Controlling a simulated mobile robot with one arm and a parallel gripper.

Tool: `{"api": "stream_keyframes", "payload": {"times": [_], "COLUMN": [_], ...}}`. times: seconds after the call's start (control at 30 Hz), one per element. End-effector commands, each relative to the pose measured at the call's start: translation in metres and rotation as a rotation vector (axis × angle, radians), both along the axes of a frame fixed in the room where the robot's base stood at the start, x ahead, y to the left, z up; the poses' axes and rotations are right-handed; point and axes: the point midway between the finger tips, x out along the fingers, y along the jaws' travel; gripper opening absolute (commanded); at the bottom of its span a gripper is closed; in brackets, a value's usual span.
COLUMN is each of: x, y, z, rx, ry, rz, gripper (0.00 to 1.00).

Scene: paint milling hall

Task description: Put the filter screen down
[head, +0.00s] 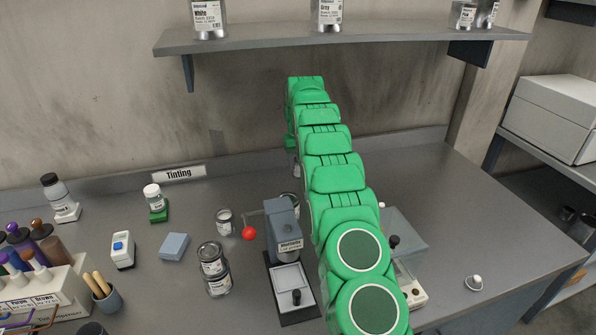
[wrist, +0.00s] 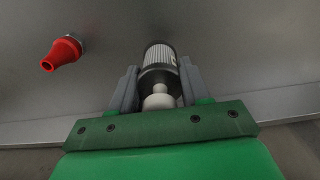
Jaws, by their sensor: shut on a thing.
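In the wrist view my gripper (wrist: 158,82) is shut on a small cylinder with a grey ribbed body, a dark rim and a pale round end, which I take to be the filter screen (wrist: 160,54). One finger lies on each side of it. Its far end points away from me, over the grey bench top; I cannot tell whether it touches the surface. In the head view my green arm reaches to the back of the bench and hides most of the gripper and the screen.
A red nozzle-like piece (wrist: 61,53) lies beside the screen. On the bench (head: 150,235) stand a lever device (head: 283,232), stacked cans (head: 213,270), a blue block (head: 174,247) and a white-capped bottle (head: 154,196). A shelf (head: 380,34) hangs above. The bench's right back is fairly clear.

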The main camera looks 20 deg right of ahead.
Motion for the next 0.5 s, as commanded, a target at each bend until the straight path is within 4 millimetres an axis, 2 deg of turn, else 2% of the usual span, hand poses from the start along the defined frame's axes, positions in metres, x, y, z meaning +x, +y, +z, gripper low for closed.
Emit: {"api": "stream_keyframes", "payload": {"times": [0.1, 0.5], "x": [0.0043, 0.0093], "y": [-0.0007, -0.0013], "z": [-0.0066, -0.0103], "rx": [0.000, 0.000], "ry": [0.002, -0.001], "rz": [0.000, 0.000], "gripper": [0.08, 0.08]}}
